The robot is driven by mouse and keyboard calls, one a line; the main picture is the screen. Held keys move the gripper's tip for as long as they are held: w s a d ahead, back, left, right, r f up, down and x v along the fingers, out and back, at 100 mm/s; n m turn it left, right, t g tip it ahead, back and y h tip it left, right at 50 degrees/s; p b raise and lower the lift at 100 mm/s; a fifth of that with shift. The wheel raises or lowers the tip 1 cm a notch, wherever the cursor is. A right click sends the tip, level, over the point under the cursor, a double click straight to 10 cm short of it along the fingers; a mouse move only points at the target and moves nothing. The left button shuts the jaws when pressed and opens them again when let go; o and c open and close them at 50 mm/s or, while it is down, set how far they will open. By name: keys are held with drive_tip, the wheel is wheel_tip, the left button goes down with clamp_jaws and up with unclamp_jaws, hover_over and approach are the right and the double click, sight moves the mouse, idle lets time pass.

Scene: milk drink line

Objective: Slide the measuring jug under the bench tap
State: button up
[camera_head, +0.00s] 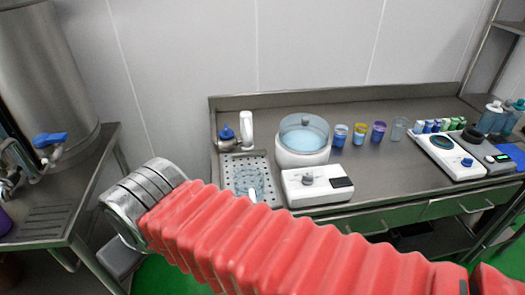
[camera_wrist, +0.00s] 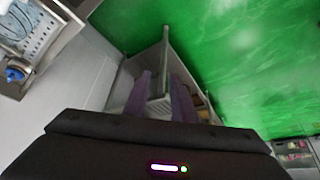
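A perforated metal tray (camera_head: 229,160) is set in the back bench at its left end. A clear, bluish vessel (camera_head: 247,184) stands on it, partly hidden by my arm; it may be the measuring jug. A small blue-topped fitting (camera_head: 227,134), possibly the bench tap, stands behind the tray. In the wrist view the tray (camera_wrist: 40,20) and a blue part (camera_wrist: 15,74) show at upper left. Another blue-handled tap (camera_head: 50,141) is on the steel tank at left. My gripper (camera_wrist: 160,78) shows two purplish fingers apart, with nothing visibly held. In the head view its fingers are hidden.
A clear-lidded white pot (camera_head: 304,150), a white scale (camera_head: 318,191), several cups (camera_head: 359,133) and an instrument (camera_head: 450,157) stand on the back bench. The left bench (camera_head: 95,172) has a gap beside it. Green floor (camera_wrist: 230,50) fills much of the wrist view.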

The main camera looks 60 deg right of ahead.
drive_tip(key=w+d+r+m+g+h, duration=0.1)
drive_tip(key=w+d+r+m+g, duration=0.2)
drive_tip(key=d, duration=0.6)
drive_tip(key=m+g+y, duration=0.1)
drive_tip(key=m+g, duration=0.1)
drive_tip(key=m, duration=0.5)
approach(264, 185)
drive_tip(key=w+d+r, duration=0.1)
drive_tip(key=d+r, duration=0.1)
drive_tip(key=shift+w+f, duration=0.1)
drive_tip(key=shift+f, duration=0.1)
drive_tip(key=f, duration=1.3)
drive_tip(key=shift+w+a+f, duration=0.2)
drive_tip(key=shift+f, duration=0.2)
